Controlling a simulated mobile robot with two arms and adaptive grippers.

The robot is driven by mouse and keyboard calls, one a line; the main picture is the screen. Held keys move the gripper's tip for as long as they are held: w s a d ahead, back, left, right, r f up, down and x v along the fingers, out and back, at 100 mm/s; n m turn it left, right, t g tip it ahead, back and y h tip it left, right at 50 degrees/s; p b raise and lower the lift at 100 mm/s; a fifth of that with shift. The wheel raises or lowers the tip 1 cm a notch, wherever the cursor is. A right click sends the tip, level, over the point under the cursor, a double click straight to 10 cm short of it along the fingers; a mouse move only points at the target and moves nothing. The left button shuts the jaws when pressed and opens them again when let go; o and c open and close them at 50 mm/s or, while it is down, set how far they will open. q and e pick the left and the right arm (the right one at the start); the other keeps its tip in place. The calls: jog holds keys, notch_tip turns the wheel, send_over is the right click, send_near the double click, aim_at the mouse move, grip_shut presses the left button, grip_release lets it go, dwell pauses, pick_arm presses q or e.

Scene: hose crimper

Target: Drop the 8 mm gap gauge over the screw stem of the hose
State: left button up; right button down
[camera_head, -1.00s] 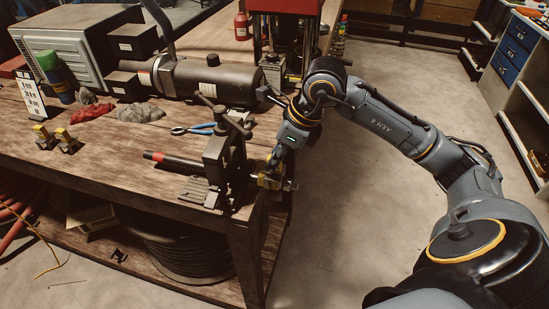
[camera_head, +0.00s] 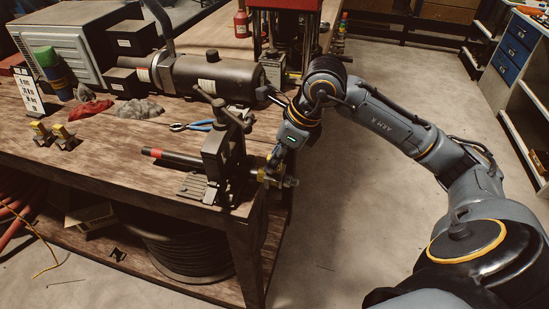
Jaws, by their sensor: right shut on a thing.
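The hose (camera_head: 178,159) is a black tube with a red band, held level in the dark vise (camera_head: 222,150) at the table's front right corner. Its screw stem would be at the vise's right side, but it is too small and too covered by my gripper to make out clearly. My right gripper (camera_head: 274,173) is just right of the vise, shut on a small yellowish piece (camera_head: 263,174), apparently the gap gauge. I cannot tell whether the gauge is around the stem or only beside it. My left gripper is not in view.
Two more yellow gauges (camera_head: 40,132) (camera_head: 63,137) stand at the table's left, near a white sign (camera_head: 28,90). Blue-handled pliers (camera_head: 191,126), red and grey rags and a large dark cylindrical machine (camera_head: 205,78) lie behind the vise. Open floor is on the right.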

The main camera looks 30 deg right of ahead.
dwell(0.3)
jog(key=c, duration=1.2)
grip_release()
jog(key=v, duration=1.2)
